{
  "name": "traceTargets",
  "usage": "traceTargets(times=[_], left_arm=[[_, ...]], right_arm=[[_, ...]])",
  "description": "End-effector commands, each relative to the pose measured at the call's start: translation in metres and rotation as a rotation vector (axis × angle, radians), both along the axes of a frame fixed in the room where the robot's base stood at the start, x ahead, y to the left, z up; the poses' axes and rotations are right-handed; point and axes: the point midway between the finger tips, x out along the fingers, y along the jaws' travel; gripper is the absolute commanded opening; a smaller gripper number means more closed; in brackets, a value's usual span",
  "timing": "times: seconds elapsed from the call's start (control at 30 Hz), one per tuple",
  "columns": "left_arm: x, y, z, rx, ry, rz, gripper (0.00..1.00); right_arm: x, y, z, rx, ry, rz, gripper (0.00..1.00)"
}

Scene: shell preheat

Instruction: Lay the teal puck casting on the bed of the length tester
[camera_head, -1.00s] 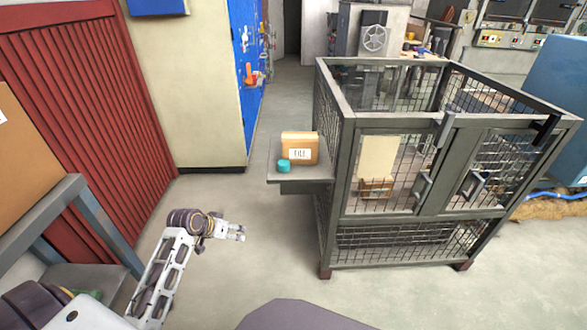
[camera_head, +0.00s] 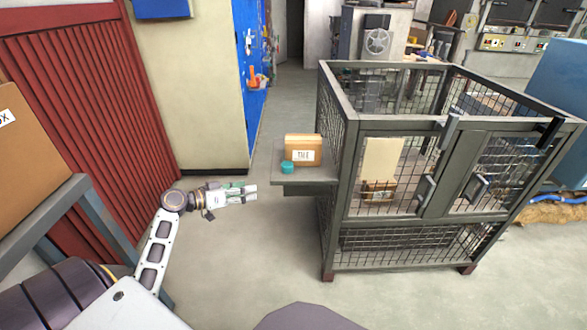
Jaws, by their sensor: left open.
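My right gripper is out of view. I cannot pick out the length tester with certainty.
The grey mesh cage (camera_head: 392,228) fills the middle right, with a cream panel and a box inside. A red ribbed shutter (camera_head: 85,95) and a grey frame with a cardboard box (camera_head: 25,150) stand at left. The floor between is clear.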

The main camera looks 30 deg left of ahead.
Motion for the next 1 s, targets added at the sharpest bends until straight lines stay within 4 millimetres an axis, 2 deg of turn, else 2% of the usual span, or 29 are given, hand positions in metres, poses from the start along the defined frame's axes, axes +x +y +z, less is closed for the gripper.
traceTargets(times=[0.3, 0.6, 1.0], left_arm=[[0.005, -0.005, 0.041, 0.081, -0.261, -0.043, 0.64], [0.008, -0.001, 0.044, 0.255, -0.354, -0.053, 0.64], [0.008, -0.001, 0.044, 0.277, -0.362, -0.056, 0.64]], right_arm=[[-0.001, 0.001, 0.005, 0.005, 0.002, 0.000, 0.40], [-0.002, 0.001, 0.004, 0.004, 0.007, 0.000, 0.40], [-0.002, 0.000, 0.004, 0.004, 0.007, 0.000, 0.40]])
